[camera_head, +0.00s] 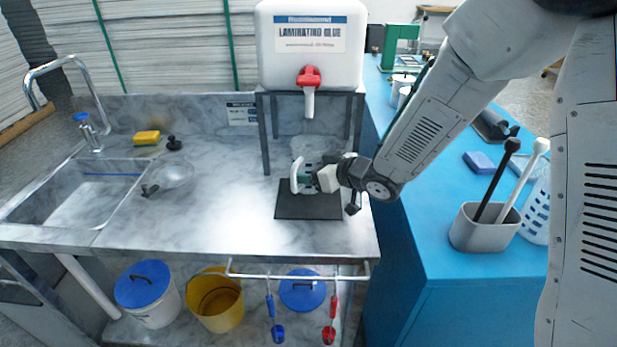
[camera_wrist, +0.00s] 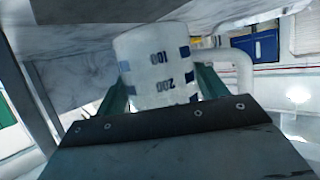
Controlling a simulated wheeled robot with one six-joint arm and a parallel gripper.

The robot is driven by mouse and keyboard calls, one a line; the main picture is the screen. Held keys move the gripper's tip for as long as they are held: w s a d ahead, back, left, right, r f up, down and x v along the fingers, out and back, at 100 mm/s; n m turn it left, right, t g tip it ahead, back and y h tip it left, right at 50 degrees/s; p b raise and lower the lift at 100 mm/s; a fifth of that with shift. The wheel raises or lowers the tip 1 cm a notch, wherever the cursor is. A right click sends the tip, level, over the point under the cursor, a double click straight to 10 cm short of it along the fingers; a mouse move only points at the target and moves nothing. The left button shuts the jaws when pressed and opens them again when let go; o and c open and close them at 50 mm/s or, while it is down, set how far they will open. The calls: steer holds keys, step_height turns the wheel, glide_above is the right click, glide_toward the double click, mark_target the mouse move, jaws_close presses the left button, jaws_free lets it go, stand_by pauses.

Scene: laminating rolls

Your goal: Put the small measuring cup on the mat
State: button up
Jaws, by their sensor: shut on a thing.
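The small measuring cup (camera_wrist: 155,62) is whitish and see-through, with blue marks and the numbers 100 and 200. My gripper (camera_wrist: 163,88) is shut on it, with one green finger on each side. Its handle shows at the right of the wrist view. In the head view the cup (camera_head: 296,177) is partly hidden by my gripper (camera_head: 311,181). The mat (camera_head: 308,207) is a dark grey square on the marble counter, below the glue tank. The cup appears over the mat's far edge. I cannot tell whether it touches the mat.
The white glue tank (camera_head: 310,45) with a red tap (camera_head: 309,78) stands on a dark metal stand (camera_head: 266,130) just behind. A clear bowl (camera_head: 172,178), a yellow sponge (camera_head: 147,137) and a sink lie left. The counter between bowl and mat is free.

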steer(key=shift+f, duration=1.8)
steer(key=shift+f, duration=0.15)
steer(key=o, duration=1)
steer(key=shift+s+d+r, duration=0.15)
steer(key=shift+d+r, duration=0.05)
steer(key=shift+r, duration=0.1)
steer(key=v, duration=1.1)
steer(key=shift+d+r, duration=0.15)
